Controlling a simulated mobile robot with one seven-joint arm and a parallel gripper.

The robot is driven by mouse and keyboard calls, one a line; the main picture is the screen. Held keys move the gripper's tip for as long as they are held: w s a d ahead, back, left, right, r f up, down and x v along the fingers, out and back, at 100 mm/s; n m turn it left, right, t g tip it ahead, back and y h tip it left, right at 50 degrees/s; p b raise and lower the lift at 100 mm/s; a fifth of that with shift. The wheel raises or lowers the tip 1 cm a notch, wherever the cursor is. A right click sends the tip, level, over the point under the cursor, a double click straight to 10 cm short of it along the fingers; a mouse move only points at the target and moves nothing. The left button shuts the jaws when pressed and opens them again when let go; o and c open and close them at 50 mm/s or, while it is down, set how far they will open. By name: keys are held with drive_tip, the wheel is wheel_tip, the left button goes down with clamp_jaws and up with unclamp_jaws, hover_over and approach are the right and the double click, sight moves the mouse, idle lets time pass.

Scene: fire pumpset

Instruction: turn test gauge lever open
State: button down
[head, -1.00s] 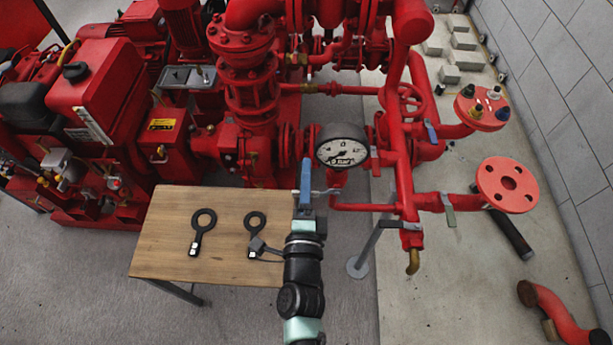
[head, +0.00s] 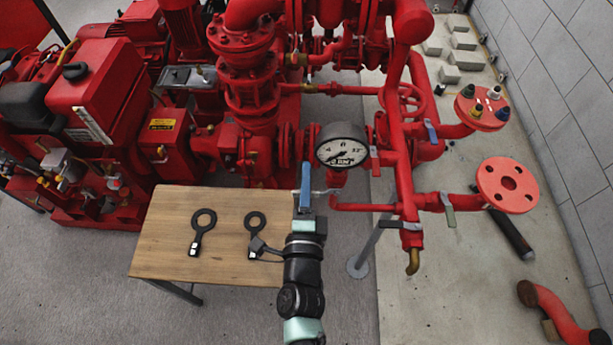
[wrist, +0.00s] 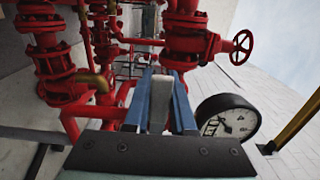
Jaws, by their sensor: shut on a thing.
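The round pressure gauge (head: 342,146) with a white dial and dark rim stands just beyond my gripper, a little to the right in the head view. It also shows at the right in the wrist view (wrist: 228,121). My gripper (head: 306,182) has blue fingers and points away from me beside the thin pipework under the gauge. In the wrist view its two fingers (wrist: 160,92) are shut on a pale grey flat lever (wrist: 158,104) between them. In the head view the lever is mostly hidden by the fingers.
A wooden table (head: 165,258) with two dark ring-handled tools stands left of my arm. Red pipes, valves and a red flange (head: 509,184) lie to the right. A grey post (head: 366,248) stands close to the right of my arm.

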sight(319, 192)
drive_tip(key=shift+f, duration=0.1)
idle(0.7)
drive_tip(key=shift+d+f+n+b, duration=0.4)
drive_tip(key=shift+f+n+b, duration=0.4)
drive_tip(key=shift+n, duration=0.95)
drive_tip(key=shift+d+f+n+b, duration=0.35)
drive_tip(key=shift+f+n+b, duration=0.45)
drive_tip(key=shift+n, duration=0.9)
drive_tip(key=shift+d+f+n+b, duration=0.4)
drive_tip(key=shift+f+n+b, duration=0.4)
drive_tip(key=shift+n, duration=0.95)
drive_tip(key=shift+r, duration=0.15)
drive_tip(key=c, duration=0.7)
unclamp_jaws()
drive_tip(key=shift+c, duration=0.2)
drive_tip(key=shift+d, duration=0.1)
